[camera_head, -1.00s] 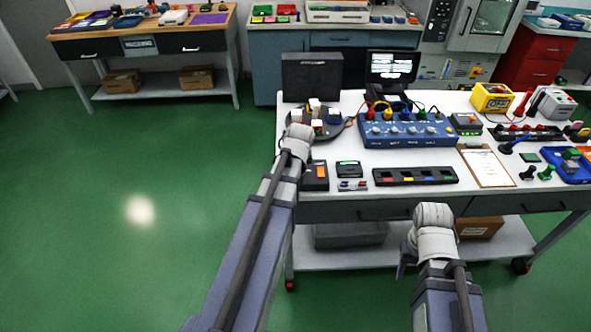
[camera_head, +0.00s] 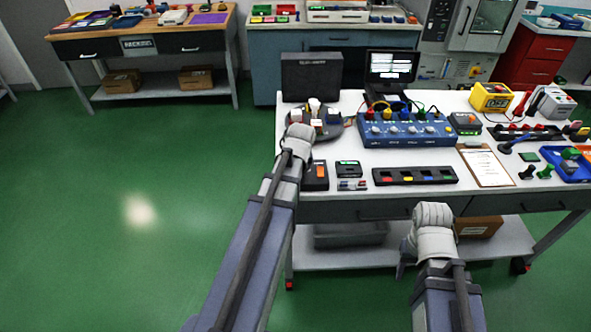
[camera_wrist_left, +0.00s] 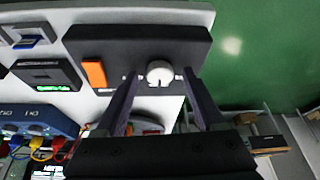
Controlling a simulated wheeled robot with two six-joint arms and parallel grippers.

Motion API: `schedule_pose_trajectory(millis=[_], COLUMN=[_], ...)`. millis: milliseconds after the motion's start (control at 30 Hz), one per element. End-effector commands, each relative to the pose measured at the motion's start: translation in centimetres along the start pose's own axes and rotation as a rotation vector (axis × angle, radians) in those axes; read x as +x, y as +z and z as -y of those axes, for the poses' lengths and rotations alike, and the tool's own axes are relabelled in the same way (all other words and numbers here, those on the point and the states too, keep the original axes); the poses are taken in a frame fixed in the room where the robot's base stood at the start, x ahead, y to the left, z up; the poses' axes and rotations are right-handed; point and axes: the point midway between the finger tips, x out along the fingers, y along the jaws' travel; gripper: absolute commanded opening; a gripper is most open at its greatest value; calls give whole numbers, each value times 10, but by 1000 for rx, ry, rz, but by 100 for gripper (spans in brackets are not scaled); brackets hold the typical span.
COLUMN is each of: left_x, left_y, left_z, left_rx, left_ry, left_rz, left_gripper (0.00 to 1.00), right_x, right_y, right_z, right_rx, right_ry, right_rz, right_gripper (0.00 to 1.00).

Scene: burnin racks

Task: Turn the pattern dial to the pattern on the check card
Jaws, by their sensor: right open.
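The pattern dial is a round white knob (camera_wrist_left: 160,72) on a black box (camera_wrist_left: 196,47) with an orange button, in the left wrist view. The box also shows in the head view (camera_head: 317,176), partly behind my left arm. My left gripper (camera_wrist_left: 159,76) is open, with one finger on each side of the knob; contact cannot be told. The dial's marks are too small to read. A clipboard with a white sheet (camera_head: 487,166) lies on the table; whether it is the check card cannot be told. My right gripper (camera_head: 403,264) is open and empty, low before the table's front edge.
The white table (camera_head: 417,158) holds a blue panel with knobs and leads (camera_head: 405,130), a tray with coloured slots (camera_head: 415,176), a small dark device (camera_head: 348,169) and a round stand (camera_head: 328,128) with blocks. A monitor (camera_head: 391,66) stands behind. Green floor is clear at left.

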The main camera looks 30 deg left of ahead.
Motion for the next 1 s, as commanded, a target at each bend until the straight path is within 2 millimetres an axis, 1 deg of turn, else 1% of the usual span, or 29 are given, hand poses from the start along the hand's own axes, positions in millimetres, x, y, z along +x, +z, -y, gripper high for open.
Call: schedule_pose_trajectory(millis=[233, 367, 567, 800, 900, 1000], left_x=[-1, -8, -29, -64, -74, -79], left_y=[0, -1, -1, -2, -1, -1], left_z=[0, 0, 0, 1, 0, 0], left_rx=[0, 0, 0, 0, 0, 1], left_ry=[0, 0, 0, 0, 0, 0], left_rz=[-1, -1, -1, 0, 0, 0], left_gripper=[71, 71, 71, 71, 71, 71], right_x=[-1, -7, -27, -59, -68, -72], right_y=[0, 0, 2, 4, 4, 4], right_z=[0, -1, -3, -6, -6, -7], right_rx=[0, 0, 0, 0, 0, 0], right_ry=[0, 0, 0, 0, 0, 0], right_rz=[0, 0, 0, 0, 0, 0], right_gripper=[50, 50, 50, 50, 50, 50])
